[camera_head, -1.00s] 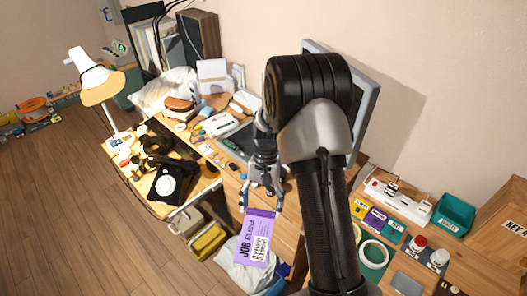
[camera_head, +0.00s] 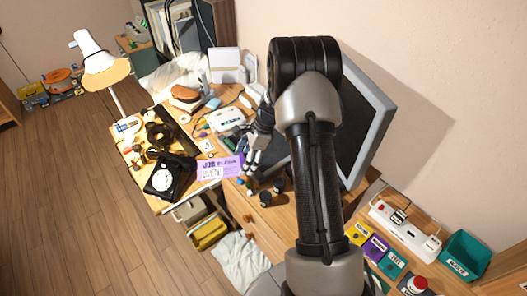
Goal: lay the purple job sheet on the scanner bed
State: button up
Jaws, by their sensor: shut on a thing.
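The purple job sheet (camera_head: 220,168), marked JOB with a white code label, is held at its right edge by my gripper (camera_head: 246,163). My gripper is shut on it. The sheet is over the desk's front part, just right of the black dial phone (camera_head: 170,176); I cannot tell how high it is. A dark flat panel (camera_head: 277,168) lies right of my gripper, partly hidden by my arm. I cannot tell whether it is the scanner bed.
A white device (camera_head: 225,119) and a brown-topped item (camera_head: 185,95) stand behind the sheet. A lamp (camera_head: 97,62) rises at the left. A large monitor (camera_head: 365,120) stands right of my arm. Small dark objects (camera_head: 266,198) sit near the front edge.

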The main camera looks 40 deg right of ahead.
jog(key=s+d+f+m+t+h, duration=0.15)
jog(key=d+m+h, duration=0.25)
jog(key=d+m, duration=0.95)
jog(key=n+t+b, duration=0.1)
jog(key=n+b, duration=0.1)
jog(key=b, duration=0.1)
send_near(279, 167)
jog(key=shift+m, duration=0.25)
jog(key=x, duration=0.6)
jog(key=shift+w, duration=0.2)
jog(key=shift+f+b, duration=0.25)
jog(key=shift+b, duration=0.1)
jog(key=o, duration=1)
jog(key=shift+r, duration=0.1)
